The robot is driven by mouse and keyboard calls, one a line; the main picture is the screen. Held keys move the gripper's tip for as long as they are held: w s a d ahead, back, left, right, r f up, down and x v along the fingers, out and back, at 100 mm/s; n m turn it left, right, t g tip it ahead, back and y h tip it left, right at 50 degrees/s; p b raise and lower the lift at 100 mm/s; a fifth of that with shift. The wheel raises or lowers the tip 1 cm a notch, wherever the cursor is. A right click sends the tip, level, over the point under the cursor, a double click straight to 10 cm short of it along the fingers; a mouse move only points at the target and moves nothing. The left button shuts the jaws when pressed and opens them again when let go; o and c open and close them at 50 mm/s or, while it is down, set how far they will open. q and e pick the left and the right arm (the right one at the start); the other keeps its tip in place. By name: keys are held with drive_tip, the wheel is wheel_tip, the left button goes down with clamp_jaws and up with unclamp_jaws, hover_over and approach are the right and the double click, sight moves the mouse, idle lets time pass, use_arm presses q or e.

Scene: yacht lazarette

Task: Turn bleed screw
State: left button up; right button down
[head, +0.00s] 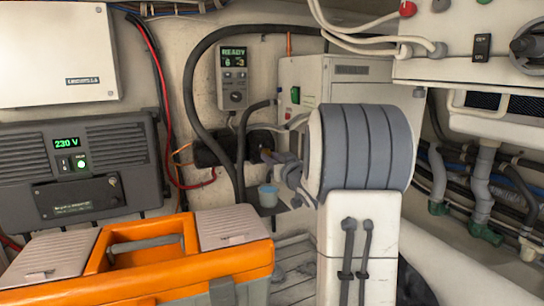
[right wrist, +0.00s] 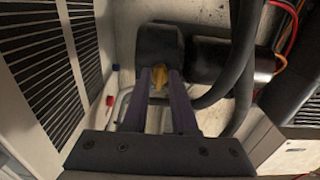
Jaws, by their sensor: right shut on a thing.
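The bleed screw, a small yellow piece (right wrist: 160,84), shows in the right wrist view in front of a dark block (right wrist: 158,48). My right gripper (right wrist: 161,80) has its two purple fingers on either side of the yellow piece and is shut on it. In the head view my right gripper (head: 272,158) is small and partly hidden behind my own grey and white arm. It reaches to the right end of a black cylindrical unit (head: 213,150) there, and the screw itself cannot be made out. My left gripper is in neither view.
A light blue cup (head: 268,195) stands below the gripper. A panel reading READY (head: 233,77) hangs above, with a thick black hose (head: 188,90) curving beside it. A white cabinet (head: 345,85) is close on the right. An orange toolbox (head: 150,265) fills the lower left.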

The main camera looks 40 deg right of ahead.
drive_tip(key=shift+f, duration=0.2)
idle(0.3)
drive_tip(key=c, duration=0.7)
unclamp_jaws()
drive_tip(key=shift+r, duration=0.1)
drive_tip(key=b+v, duration=0.2)
drive_tip(key=v, duration=0.8)
drive_tip(key=shift+s+b, duration=0.3)
drive_tip(key=shift+b, duration=0.1)
